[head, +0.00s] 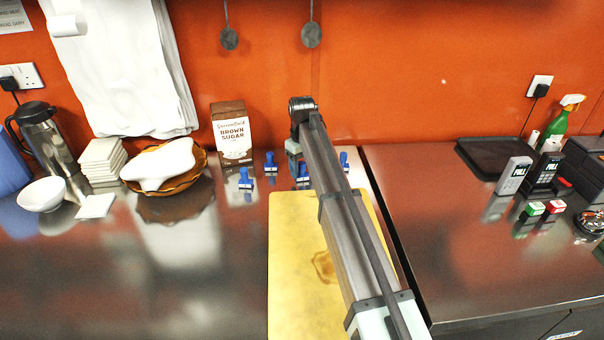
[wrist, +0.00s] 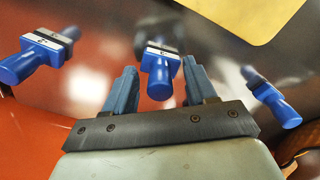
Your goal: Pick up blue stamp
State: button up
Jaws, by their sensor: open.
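Several blue stamps stand on the steel counter. In the head view, two are left of my arm: one nearer the front (head: 245,179) and one farther back (head: 270,163). Another (head: 302,172) is partly hidden by my arm, and one (head: 344,161) shows just right of it. My gripper (wrist: 160,68) is open in the wrist view, and one blue stamp (wrist: 157,73) shows between its two fingers with gaps on both sides. Its depth relative to the fingertips is unclear. Other stamps show left (wrist: 38,57) and right (wrist: 274,99) of the fingers. My arm hides the fingers in the head view.
A yellow cutting board (head: 295,260) lies in front of the stamps. A brown sugar box (head: 231,132) stands behind them by the orange wall. A basket (head: 190,174) with a white cloth sits left. Two ladles (head: 311,35) hang above. The left counter front is clear.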

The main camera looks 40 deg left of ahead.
grip_shut()
dwell(0.5)
